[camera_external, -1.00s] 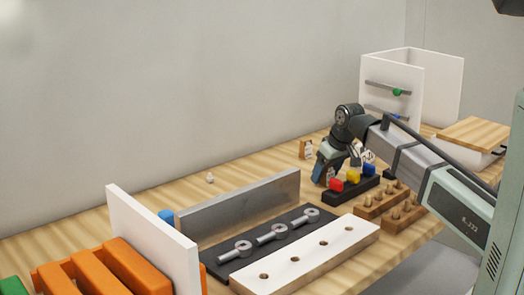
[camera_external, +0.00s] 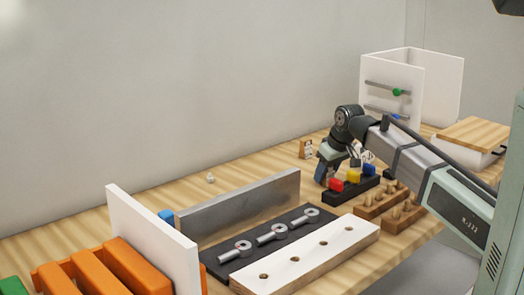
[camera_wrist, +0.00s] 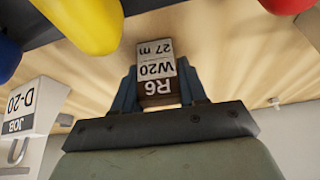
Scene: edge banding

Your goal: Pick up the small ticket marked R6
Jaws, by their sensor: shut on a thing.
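The small R6 ticket (camera_wrist: 157,68) shows in the wrist view, upside down, with a dark band reading R6 and a white part reading W20 and 27 m. My gripper (camera_wrist: 157,85) is shut on it, with one blue finger on each side. In the external view my gripper (camera_external: 322,174) is low over the table, behind the black rack with the coloured blocks. The ticket cannot be made out there.
A black rack (camera_external: 334,197) with red, yellow and blue blocks stands close to my gripper. A JOB D-20 card (camera_wrist: 32,105) is at the left in the wrist view. Wooden peg blocks (camera_external: 380,202) and a white holed board (camera_external: 300,262) stand nearer.

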